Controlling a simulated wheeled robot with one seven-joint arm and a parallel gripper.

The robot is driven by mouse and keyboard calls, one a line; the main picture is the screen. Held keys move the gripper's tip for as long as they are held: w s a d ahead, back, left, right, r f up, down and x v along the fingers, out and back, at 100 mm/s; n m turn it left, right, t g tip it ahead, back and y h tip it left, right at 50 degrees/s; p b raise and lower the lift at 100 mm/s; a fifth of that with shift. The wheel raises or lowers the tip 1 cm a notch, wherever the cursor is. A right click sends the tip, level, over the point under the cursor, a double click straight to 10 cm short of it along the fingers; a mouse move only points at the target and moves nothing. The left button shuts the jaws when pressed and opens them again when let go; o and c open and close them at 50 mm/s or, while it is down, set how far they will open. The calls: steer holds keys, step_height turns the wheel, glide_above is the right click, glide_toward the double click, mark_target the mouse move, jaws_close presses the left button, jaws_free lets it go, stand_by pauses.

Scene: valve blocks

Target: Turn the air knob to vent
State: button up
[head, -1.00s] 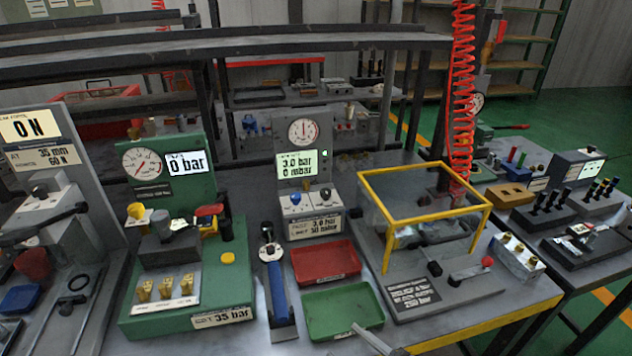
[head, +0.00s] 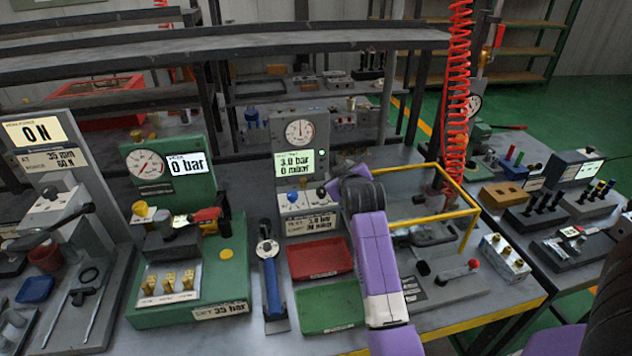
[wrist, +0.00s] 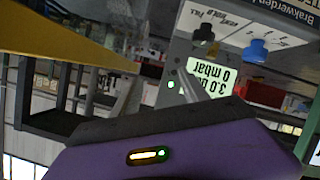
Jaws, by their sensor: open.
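The grey tester (head: 300,150) stands in the middle of the bench, with a round gauge and a lit display reading 3.0 bar and 0 mbar. A blue knob (head: 292,197) and a dark knob sit below the display. In the wrist view, which is upside down, the blue knob (wrist: 257,49) and the black knob (wrist: 204,33) show side by side on the tester's panel. I cannot tell surely which is the air knob. My gripper (wrist: 157,88) is open and empty, apart from both knobs. In the head view my purple arm reaches up beside the tester's right side.
A red tray (head: 318,259) and a green tray (head: 330,307) lie before the tester. A yellow guard frame (head: 440,235) stands close to the right of my arm. A green test stand (head: 172,190) is at left. A red coiled hose (head: 459,80) hangs behind.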

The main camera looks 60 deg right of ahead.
steer(key=d+g+y, duration=0.2)
steer(key=d, duration=0.1)
steer(key=n+g+y+p, duration=0.2)
steer(key=n+y, duration=0.1)
steer(key=y, duration=0.5)
glide_toward(321, 189)
steer(key=shift+p+x, duration=0.65)
steer(key=shift+x, duration=3.5)
steer(key=shift+s, duration=0.1)
jaws_close()
